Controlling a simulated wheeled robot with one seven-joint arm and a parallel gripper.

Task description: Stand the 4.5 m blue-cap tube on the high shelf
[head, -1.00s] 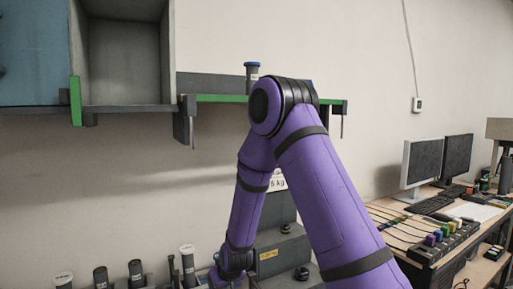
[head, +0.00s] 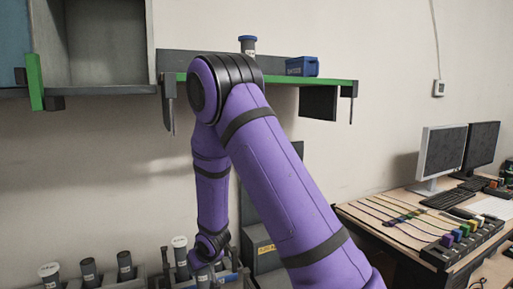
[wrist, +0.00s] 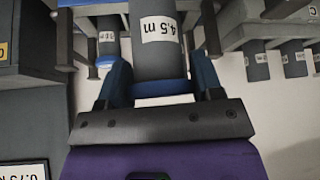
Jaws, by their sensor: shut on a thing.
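My gripper (wrist: 160,82) is shut on a grey tube (wrist: 156,45) with a white "4.5 m" label, a blue finger on each side of it. In the head view my purple arm fills the middle and reaches down to the low rack, where the gripper is hard to make out. The high shelf (head: 330,83) has a green front edge. A dark tube with a blue cap (head: 248,46) stands on it, partly hidden by my arm, and a blue box (head: 302,66) sits to its right.
Several capped tubes (head: 89,271) stand low at the left. An open grey cabinet (head: 105,45) adjoins the shelf on the left. A desk (head: 385,205) with monitors stands at the right. In the wrist view, another labelled tube (wrist: 108,45) is close beside the held one.

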